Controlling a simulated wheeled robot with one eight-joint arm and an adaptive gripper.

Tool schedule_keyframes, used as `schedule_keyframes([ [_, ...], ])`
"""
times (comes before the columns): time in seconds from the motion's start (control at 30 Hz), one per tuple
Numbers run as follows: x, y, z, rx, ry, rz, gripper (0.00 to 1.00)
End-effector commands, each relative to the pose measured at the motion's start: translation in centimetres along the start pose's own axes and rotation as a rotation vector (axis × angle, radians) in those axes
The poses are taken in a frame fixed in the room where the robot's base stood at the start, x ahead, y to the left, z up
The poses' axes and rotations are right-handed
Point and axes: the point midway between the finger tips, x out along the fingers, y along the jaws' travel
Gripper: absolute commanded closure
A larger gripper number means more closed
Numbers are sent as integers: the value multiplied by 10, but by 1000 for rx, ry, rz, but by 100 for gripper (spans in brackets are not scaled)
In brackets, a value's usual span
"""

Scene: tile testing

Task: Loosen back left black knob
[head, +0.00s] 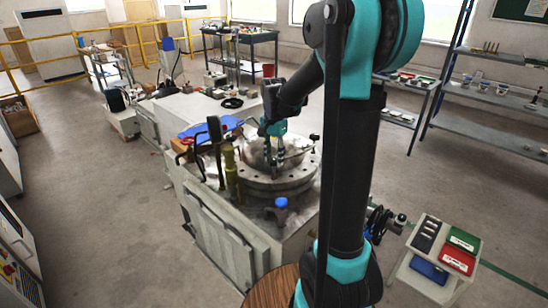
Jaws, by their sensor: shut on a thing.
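A round metal test vessel with a domed top and a wide bolted flange (292,186) stands on a grey bench. My gripper (275,172) reaches down over the dome from behind, fingers pointing down. Its jaws are shut on what seems to be a black knob, which the fingers and wrist hide. Another small black knob (314,137) shows on a rod at the right of the dome, apart from my gripper. I cannot make out any further knobs behind my arm.
A yellow-green upright cylinder (231,172) and dark handles (215,135) stand close left of the vessel. A blue-capped bottle (281,206) is in front. A blue cloth-like item (212,127) lies behind left. A cart with coloured trays (458,260) stands at lower right. Open floor lies left.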

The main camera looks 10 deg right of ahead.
Motion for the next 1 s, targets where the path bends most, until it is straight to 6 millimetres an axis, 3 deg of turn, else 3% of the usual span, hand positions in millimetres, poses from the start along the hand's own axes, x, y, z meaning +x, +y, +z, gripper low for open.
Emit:
schedule_keyframes([
  [0.27,0,0,0,-178,0,0,93],
  [1.0,0,0,0,-879,0,0,93],
])
